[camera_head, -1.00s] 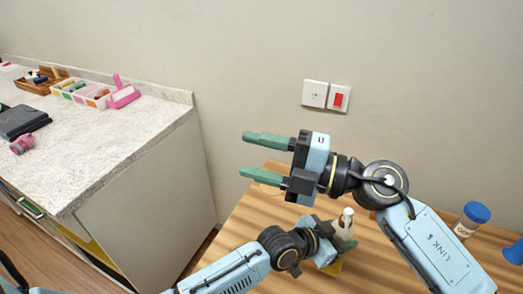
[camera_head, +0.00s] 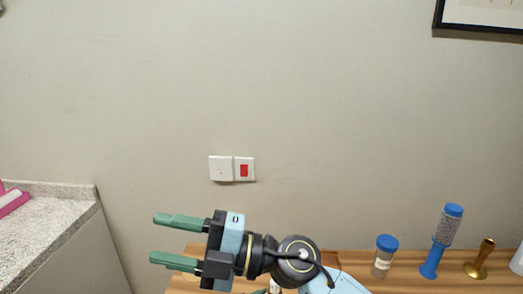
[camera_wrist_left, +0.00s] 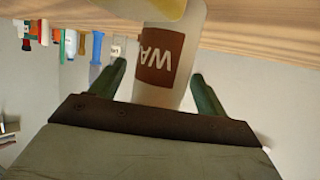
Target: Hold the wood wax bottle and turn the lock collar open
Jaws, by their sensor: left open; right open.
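The wood wax bottle (camera_wrist_left: 165,55) appears upside down in the left wrist view, pale with a brown label reading "WA" and a yellow part at the picture's top edge. My left gripper (camera_wrist_left: 157,70) is open, with one green finger on each side of the bottle and visible gaps between. The lock collar cannot be made out. In the head view my right gripper (camera_head: 165,240) is open and empty, its fingers pointing left above the wooden table, in front of the wall. The head view hardly shows the bottle or my left gripper.
On the wooden table (camera_head: 345,262) at right stand a blue-capped jar (camera_head: 384,256), a blue-handled tool (camera_head: 440,240) and a brass object (camera_head: 481,258). A stone-topped counter (camera_head: 50,225) is at left. A switch plate (camera_head: 232,169) is on the wall.

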